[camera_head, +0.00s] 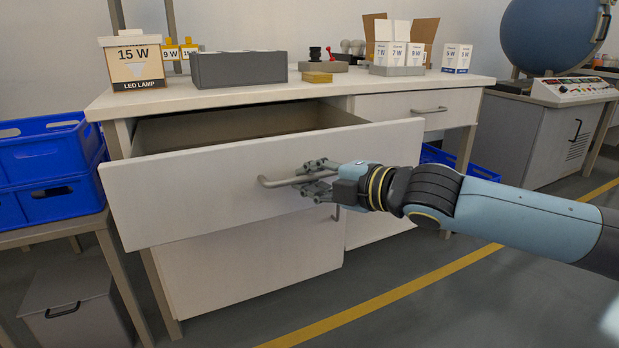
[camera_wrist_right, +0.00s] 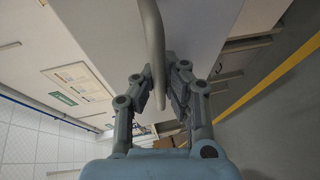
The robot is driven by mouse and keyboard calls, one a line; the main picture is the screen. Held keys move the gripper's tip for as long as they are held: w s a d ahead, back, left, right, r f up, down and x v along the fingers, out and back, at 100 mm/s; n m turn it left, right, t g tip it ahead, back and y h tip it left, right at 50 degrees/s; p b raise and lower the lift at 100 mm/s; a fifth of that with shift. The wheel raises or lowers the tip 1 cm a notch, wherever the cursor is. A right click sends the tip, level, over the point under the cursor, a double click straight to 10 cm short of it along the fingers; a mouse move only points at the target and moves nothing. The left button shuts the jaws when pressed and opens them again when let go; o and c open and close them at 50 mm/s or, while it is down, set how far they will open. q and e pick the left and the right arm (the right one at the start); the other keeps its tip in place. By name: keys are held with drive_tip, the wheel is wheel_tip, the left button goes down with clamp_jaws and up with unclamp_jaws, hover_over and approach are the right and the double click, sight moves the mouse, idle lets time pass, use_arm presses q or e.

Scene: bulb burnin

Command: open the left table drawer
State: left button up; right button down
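The left table drawer (camera_head: 190,190) is pulled well out of the white table, and its dark, empty-looking inside (camera_head: 240,125) shows. Its grey bar handle (camera_head: 275,182) is on the front panel. My right gripper (camera_head: 312,178) comes in from the right and has its fingers on either side of this handle. In the right wrist view the handle bar (camera_wrist_right: 155,45) runs between the fingers (camera_wrist_right: 164,72), which look closed about it. My left gripper is in neither view.
The tabletop (camera_head: 310,92) holds a 15 W lamp box (camera_head: 133,63), a grey bin (camera_head: 240,69) and several small boxes. A shut drawer (camera_head: 445,107) is at the right. Blue crates (camera_head: 45,165) stand at the left. Floor in front is clear.

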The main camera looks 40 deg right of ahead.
drive_tip(key=c, duration=1.4)
unclamp_jaws()
drive_tip(key=shift+r, duration=0.1)
